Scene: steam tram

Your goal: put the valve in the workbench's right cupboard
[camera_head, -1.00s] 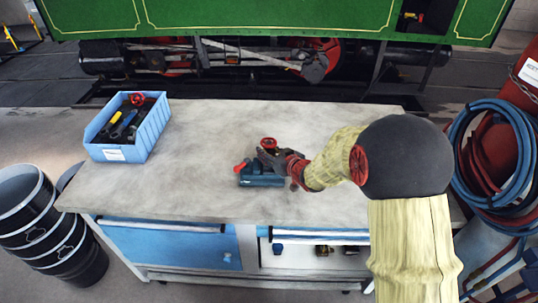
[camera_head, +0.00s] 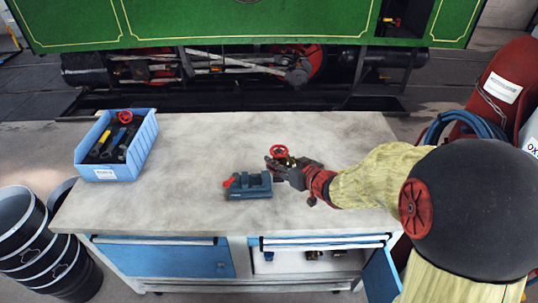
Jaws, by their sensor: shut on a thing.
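The valve (camera_head: 279,152) has a red handwheel and a brass-coloured body. My gripper (camera_head: 284,164) is shut on it and holds it just behind and to the right of a dark blue-grey vice (camera_head: 249,186) with a red part. The fingers hide part of the valve's body. The workbench's right cupboard (camera_head: 283,265) stands open at the front. Its blue door (camera_head: 381,277) is swung out to the right. Only the front of its pale inside shows, with a small blue thing (camera_head: 268,256) and brass-coloured fittings (camera_head: 313,255) in it.
A blue bin (camera_head: 99,173) with tools and a red handwheel stands on the left of the grey worktop (camera_head: 170,195). The left cupboard door (camera_head: 170,260) is shut. Black buckets (camera_head: 30,245) stand at left. A red cylinder (camera_head: 500,85) and hoses stand at right.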

